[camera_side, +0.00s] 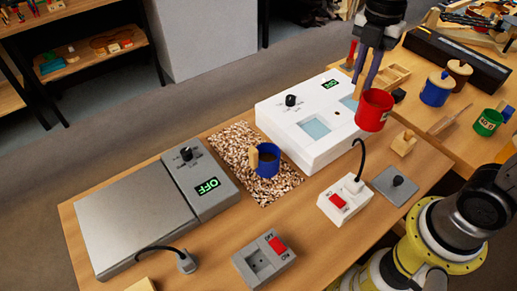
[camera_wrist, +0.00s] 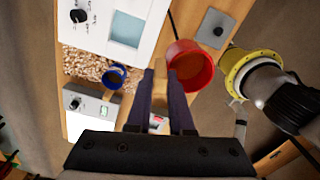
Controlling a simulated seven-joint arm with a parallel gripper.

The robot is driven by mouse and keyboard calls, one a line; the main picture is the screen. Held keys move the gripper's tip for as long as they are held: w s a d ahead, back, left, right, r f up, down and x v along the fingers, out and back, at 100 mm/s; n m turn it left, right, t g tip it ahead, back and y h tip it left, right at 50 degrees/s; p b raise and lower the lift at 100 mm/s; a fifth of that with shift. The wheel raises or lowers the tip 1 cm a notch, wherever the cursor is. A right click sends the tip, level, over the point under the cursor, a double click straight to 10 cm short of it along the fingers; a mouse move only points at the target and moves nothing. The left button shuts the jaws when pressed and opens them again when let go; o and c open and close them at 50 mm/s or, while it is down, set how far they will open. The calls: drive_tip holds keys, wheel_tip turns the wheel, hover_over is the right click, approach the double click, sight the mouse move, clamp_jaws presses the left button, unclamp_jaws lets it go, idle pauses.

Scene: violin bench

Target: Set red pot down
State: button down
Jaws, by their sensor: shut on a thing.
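The red pot (camera_side: 374,110) is upright, with its open top showing brown contents in the wrist view (camera_wrist: 190,66). My gripper (camera_side: 362,84) is shut on the pot's pale wooden handle; its dark fingers (camera_wrist: 160,88) point at the handle in the wrist view. The exact gap below the pot cannot be told.
A blue pot (camera_side: 267,163) stands on a speckled mat (camera_side: 232,145). A grey plate device (camera_side: 136,222) showing OFF is at left. Canisters (camera_side: 437,89) and a green mug (camera_side: 488,122) stand right.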

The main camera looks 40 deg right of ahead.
drive_tip(key=w+a+f+n, duration=0.3)
drive_tip(key=w+a+n, duration=0.2)
drive_tip(key=a+n, duration=0.25)
drive_tip(key=w+a+f+n, duration=0.2)
drive_tip(key=w+a+n, duration=0.4)
drive_tip(key=a+n, duration=0.15)
drive_tip(key=w+a+f, duration=0.6)
drive_tip(key=w+f, duration=0.6)
drive_tip(key=f, duration=0.1)
drive_tip(key=shift+w+f, duration=0.2)
drive_tip(key=shift+a+f, duration=0.1)
drive_tip(key=shift+f, duration=0.1)
drive_tip(key=c, duration=0.8)
unclamp_jaws()
